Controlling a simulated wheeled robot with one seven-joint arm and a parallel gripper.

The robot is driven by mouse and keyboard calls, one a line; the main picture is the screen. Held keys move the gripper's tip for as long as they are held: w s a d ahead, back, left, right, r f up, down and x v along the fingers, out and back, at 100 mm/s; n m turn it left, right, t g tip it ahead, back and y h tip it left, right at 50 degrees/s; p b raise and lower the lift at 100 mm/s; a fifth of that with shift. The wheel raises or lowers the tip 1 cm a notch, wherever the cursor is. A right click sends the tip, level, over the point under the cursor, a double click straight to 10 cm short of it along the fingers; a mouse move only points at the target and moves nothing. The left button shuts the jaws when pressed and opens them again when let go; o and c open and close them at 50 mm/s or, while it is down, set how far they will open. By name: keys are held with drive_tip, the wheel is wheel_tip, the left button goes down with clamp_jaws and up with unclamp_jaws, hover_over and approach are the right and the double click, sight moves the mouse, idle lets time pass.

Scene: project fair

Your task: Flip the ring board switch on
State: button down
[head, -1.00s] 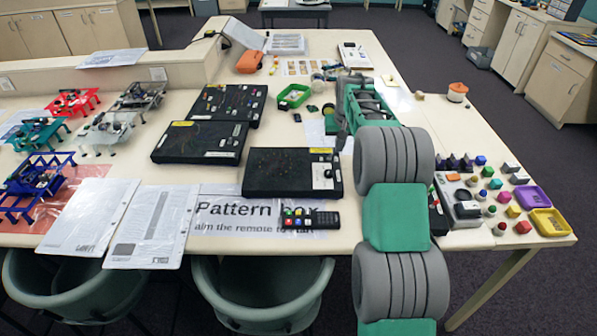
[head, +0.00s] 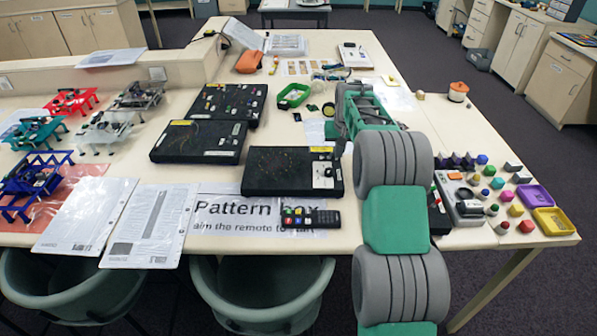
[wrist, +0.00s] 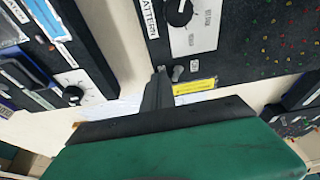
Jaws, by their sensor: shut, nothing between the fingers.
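A black board (head: 292,172) dotted with small coloured lights lies nearest the front; I cannot read which board is the ring board. In the wrist view this kind of board (wrist: 255,45) fills the upper right, with a white panel, a black knob and a "PATTERN" label. A small grey switch (wrist: 178,73) sits at its edge beside a yellow label. My gripper (wrist: 160,75) is shut and empty, its fingertips just left of the switch; I cannot tell whether they touch. In the head view my arm hides most of the gripper.
Two more black boards (head: 198,142) (head: 228,104) lie behind and left. A remote (head: 310,218) lies in front. A box with a knob (wrist: 70,92) is left in the wrist view. Small blocks and trays (head: 534,198) crowd the right.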

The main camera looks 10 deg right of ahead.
drive_tip(key=shift+f, duration=0.2)
drive_tip(key=shift+a, duration=0.2)
drive_tip(key=shift+w+a, duration=0.1)
drive_tip(key=shift+a, duration=0.6)
wheel_tip(320, 180, up, 7)
drive_tip(key=p, duration=0.4)
drive_tip(key=shift+d, duration=0.35)
drive_tip(key=shift+r, duration=0.1)
